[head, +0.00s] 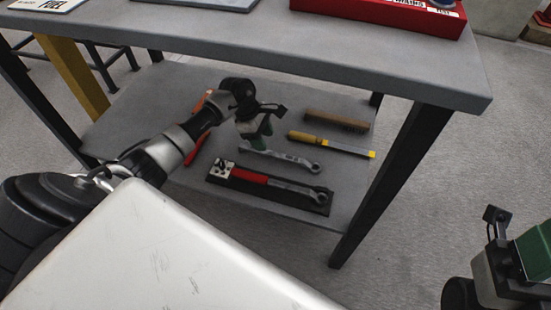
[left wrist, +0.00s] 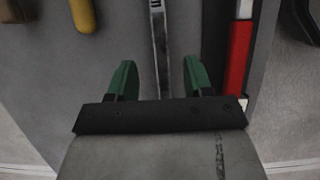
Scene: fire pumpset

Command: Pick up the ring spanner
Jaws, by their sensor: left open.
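The ring spanner (head: 290,158), a long silver bar with a ring at its right end, lies flat on the lower shelf of the table. My left gripper (head: 259,135) is above the left part of the spanner, and its fingers hide a bit of it. In the left wrist view the open green fingers (left wrist: 160,82) stand on both sides of the spanner's shaft (left wrist: 160,45), with gaps on each side. The spanner's ends are not clear there. Part of my right gripper (head: 515,258) shows at the lower right in the head view, away from the shelf; its jaw opening is unclear.
A black tray (head: 213,175) with a red-handled tool (head: 250,176) lies in front of the spanner. A yellow-handled tool (head: 305,137) and a brown brush (head: 337,121) lie behind it. An orange-red tool (head: 195,150) lies left. The tabletop (head: 300,50) overhangs the shelf; a dark leg (head: 385,180) stands right.

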